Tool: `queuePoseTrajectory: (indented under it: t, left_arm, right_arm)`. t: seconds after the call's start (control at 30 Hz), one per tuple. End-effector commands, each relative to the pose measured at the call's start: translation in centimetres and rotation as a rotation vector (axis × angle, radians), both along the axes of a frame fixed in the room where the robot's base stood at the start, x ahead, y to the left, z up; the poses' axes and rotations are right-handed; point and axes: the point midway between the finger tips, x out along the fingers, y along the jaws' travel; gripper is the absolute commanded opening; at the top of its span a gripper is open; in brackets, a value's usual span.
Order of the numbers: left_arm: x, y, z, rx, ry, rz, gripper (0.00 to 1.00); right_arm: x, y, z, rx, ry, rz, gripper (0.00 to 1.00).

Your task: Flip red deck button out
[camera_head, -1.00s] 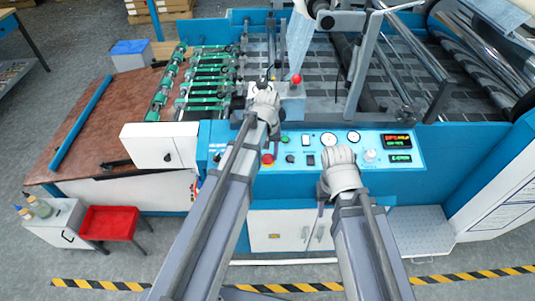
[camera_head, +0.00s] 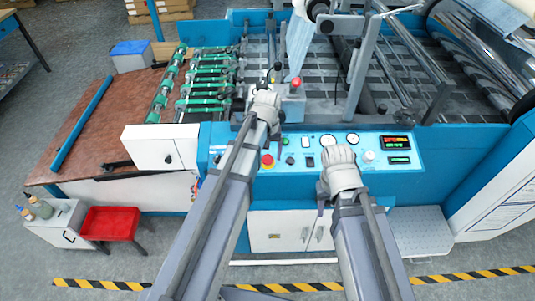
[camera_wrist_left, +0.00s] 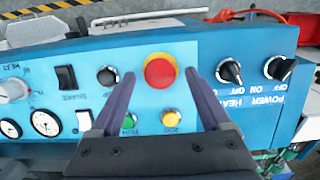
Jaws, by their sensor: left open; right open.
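A round red button on a yellow base (camera_wrist_left: 159,70) sits on the blue control panel (camera_wrist_left: 215,60). It also shows in the head view (camera_head: 267,160), low on the panel's left part. My left gripper (camera_wrist_left: 159,77) is open, with one dark finger on each side of this button in the wrist view; contact cannot be told. Another red button (camera_head: 296,82) tops a grey box on the machine deck. In the head view my left wrist reaches over the panel, its fingers mostly hidden. My right gripper (camera_head: 325,197) is in front of the panel, its fingers mostly hidden.
A yellow button (camera_wrist_left: 171,117) and a green button (camera_wrist_left: 129,121) lie close to the left fingers. Black knobs (camera_wrist_left: 229,71) and a black switch (camera_wrist_left: 66,77) are beside them. Gauges (camera_head: 353,138) and displays (camera_head: 397,142) fill the panel's right part. A red tray (camera_head: 110,222) stands at left.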

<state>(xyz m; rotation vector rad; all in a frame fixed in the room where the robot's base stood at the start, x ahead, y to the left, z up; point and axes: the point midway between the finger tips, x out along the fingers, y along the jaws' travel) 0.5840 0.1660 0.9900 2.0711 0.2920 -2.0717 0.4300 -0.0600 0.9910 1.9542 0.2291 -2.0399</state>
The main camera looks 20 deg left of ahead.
Motion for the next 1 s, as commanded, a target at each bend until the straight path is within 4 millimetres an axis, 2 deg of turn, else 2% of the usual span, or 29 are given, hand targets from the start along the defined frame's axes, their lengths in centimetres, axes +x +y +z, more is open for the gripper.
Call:
queuePoseTrajectory:
  t: [0.17, 0.37, 0.8, 1.0]
  left_arm:
    - [0.0, 0.0, 0.1, 0.000, 0.000, 0.000, 0.81]
    - [0.0, 0.0, 1.2, 0.000, 0.000, 0.000, 0.81]
    - [0.0, 0.0, 6.8, 0.000, 0.000, 0.000, 0.81]
    - [0.0, 0.0, 7.9, 0.000, 0.000, 0.000, 0.81]
  right_arm:
    - [0.0, 0.0, 0.1, 0.000, 0.000, 0.000, 0.50]
    - [0.0, 0.0, 1.2, 0.000, 0.000, 0.000, 0.50]
    - [0.0, 0.0, 6.8, 0.000, 0.000, 0.000, 0.50]
    - [0.0, 0.0, 7.9, 0.001, 0.000, -0.004, 0.50]
